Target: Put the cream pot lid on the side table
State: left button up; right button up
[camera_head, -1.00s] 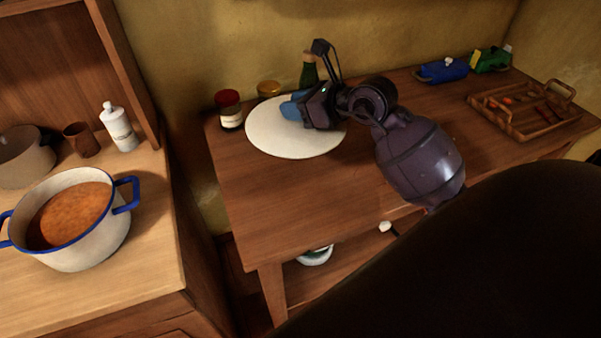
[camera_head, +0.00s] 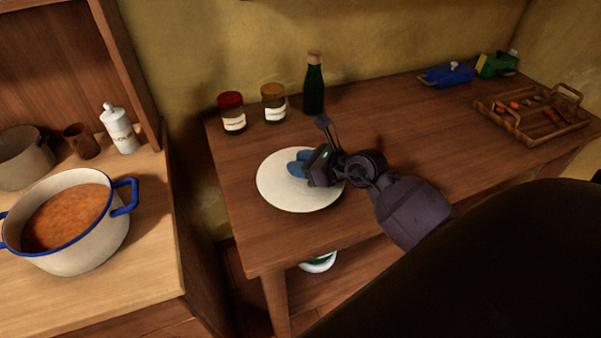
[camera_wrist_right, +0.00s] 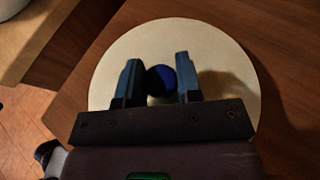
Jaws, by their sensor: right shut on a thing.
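The cream pot lid (camera_head: 290,197) is a pale round disc over the left part of the wooden side table (camera_head: 300,235). In the right wrist view the lid (camera_wrist_right: 215,58) fills the middle, with a dark blue knob (camera_wrist_right: 161,79) between the fingers. My right gripper (camera_head: 299,166) is shut on that knob from above. The lid looks flat and low at the table top; I cannot tell whether it touches. In the wrist view a shadow lies to the right of the fingers. My left gripper is not in view.
A red-lidded jar (camera_head: 232,114), a yellow-lidded jar (camera_head: 273,104) and a green bottle (camera_head: 314,88) stand behind the lid. A wooden tray (camera_head: 530,133) and a blue object (camera_head: 447,75) are at right. A soup-filled pot (camera_head: 75,245) stands on the left counter.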

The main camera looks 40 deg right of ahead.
jog(key=shift+f+b, duration=0.35)
jog(key=shift+f, duration=1.35)
jog(key=o, duration=1)
jog(key=shift+o, duration=0.2)
jog(key=shift+r, duration=0.15)
jog(key=v, duration=1.2)
